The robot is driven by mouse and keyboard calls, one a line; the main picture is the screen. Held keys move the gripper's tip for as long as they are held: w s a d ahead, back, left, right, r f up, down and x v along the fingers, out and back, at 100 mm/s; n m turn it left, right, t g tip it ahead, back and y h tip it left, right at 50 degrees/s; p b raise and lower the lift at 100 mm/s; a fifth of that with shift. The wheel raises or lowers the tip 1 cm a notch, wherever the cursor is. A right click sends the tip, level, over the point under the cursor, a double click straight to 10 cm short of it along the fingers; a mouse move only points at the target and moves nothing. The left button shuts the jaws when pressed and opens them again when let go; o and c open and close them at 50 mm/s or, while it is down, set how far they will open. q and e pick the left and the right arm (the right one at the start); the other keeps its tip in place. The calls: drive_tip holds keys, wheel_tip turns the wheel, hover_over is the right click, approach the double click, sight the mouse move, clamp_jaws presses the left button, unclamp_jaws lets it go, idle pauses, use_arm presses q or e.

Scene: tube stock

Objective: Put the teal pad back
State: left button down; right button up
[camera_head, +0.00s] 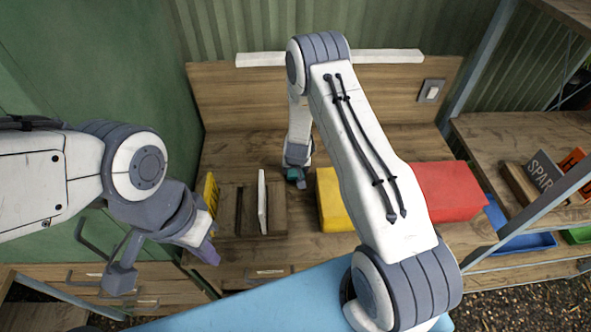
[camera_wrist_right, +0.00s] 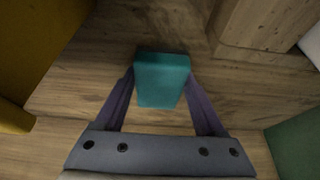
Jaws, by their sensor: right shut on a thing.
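The teal pad (camera_wrist_right: 162,80) is between the two fingers of my right gripper (camera_wrist_right: 162,88) in the right wrist view, over or on the wood bench top; I cannot tell whether it touches the wood. In the head view a small part of the teal pad (camera_head: 292,172) shows at my right gripper (camera_head: 297,178), between the wooden rack and the yellow block. My left gripper (camera_head: 165,262) is open and empty in front of the bench, at the left.
A wooden slotted rack (camera_head: 278,210) holds an upright white panel (camera_head: 262,202), with a yellow panel (camera_head: 210,195) at its left. A yellow block (camera_head: 330,200) and a red block (camera_head: 450,190) stand to the right. Shelves with a blue tray (camera_head: 525,243) are further right.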

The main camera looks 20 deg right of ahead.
drive_tip(key=shift+f, duration=0.2)
drive_tip(key=o, duration=1.3)
